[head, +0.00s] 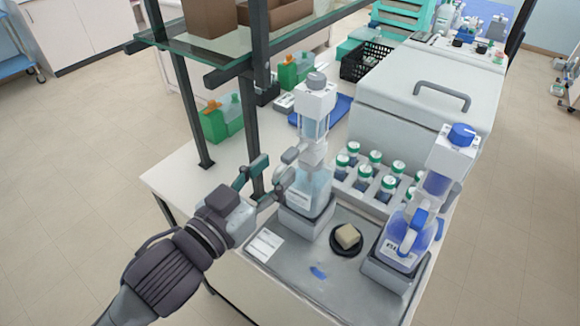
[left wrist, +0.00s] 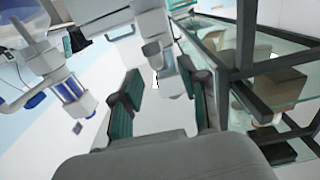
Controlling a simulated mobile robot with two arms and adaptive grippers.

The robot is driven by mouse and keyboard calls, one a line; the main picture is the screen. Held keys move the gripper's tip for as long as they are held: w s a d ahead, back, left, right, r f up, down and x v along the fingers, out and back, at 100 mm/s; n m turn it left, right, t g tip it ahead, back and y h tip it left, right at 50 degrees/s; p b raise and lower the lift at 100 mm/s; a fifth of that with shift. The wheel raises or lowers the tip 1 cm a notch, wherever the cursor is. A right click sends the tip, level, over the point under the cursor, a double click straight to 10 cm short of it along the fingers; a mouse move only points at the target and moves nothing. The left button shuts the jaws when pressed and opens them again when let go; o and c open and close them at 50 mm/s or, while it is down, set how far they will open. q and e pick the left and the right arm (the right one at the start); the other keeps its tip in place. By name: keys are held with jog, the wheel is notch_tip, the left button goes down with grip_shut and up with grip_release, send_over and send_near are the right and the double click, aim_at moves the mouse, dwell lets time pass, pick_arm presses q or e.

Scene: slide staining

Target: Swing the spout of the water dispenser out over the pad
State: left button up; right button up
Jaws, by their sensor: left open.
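The water dispenser (head: 314,188) is a clear bottle with a white pump head, standing on a grey base at the back left of the grey tray (head: 345,292). Its white spout (head: 289,156) points left, toward my left gripper (head: 269,180). That gripper is open, its teal-padded fingers close to the spout; I cannot tell whether they touch it. In the left wrist view a pale part (left wrist: 167,64) shows just beyond the open fingers (left wrist: 160,100), probably the spout. A beige block (head: 347,236), possibly the pad, sits in a dark round dish right of the dispenser. My right gripper is not in view.
A blue-topped dispenser (head: 410,235) stands at the tray's right. Several green-capped bottles (head: 375,175) stand in a rack behind. A dark shelf post (head: 262,110) rises just behind my gripper. A white label (head: 265,244) lies at the tray's left; the tray's front is mostly clear.

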aim_at(284, 160)
pick_arm(q)
jog(key=p+x, duration=0.1)
jog(key=x, duration=0.3)
jog(key=shift+w+d+r+p, duration=0.1)
jog(key=shift+w+p, duration=0.1)
jog(key=shift+p, duration=0.1)
jog(key=shift+w+d, duration=0.3)
jog(key=shift+w, duration=0.05)
grip_shut()
